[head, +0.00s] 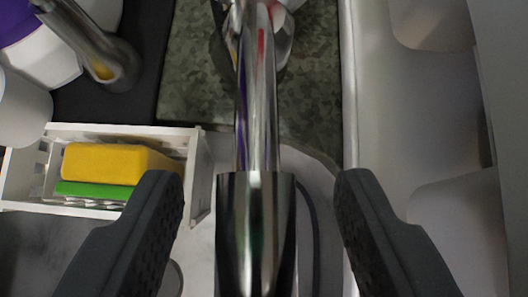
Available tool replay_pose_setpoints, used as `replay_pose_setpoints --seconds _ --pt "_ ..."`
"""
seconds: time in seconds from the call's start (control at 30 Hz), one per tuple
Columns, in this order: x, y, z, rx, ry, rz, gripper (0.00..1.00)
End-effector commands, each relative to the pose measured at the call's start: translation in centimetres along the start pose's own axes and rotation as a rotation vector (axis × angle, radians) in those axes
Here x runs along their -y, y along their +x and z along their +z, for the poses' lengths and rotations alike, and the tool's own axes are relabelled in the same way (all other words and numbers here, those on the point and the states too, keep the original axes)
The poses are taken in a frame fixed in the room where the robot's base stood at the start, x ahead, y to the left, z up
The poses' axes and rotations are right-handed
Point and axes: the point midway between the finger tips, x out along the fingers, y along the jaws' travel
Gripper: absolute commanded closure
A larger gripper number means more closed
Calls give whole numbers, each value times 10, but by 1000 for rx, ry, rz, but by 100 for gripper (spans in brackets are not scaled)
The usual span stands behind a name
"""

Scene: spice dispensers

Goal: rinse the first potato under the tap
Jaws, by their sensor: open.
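A shiny chrome tap (256,215) runs up the middle of the view, its thick end nearest me. My gripper (257,190) is open, with one dark finger on each side of the tap. A gap shows between each finger and the tap, and I see nothing held in the jaws. The light grey sink (205,262) lies below. A round dark drain edge shows near the left finger. No potato is in view. The area behind the tap and fingers is hidden.
A white caddy (200,180) with a yellow and green sponge (105,162) stands left of the tap. A metal tube (95,45) and white containers (45,60) are at the upper left. A speckled counter (195,75) lies behind, with a pale ledge (385,90) along the right.

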Motion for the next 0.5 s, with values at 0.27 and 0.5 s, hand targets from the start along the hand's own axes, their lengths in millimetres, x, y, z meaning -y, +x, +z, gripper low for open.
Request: replay_pose_setpoints --seconds 0.27,0.5 --pt "0 0 0 1 0 0 86" --pt "0 -1 -1 0 0 0 86"
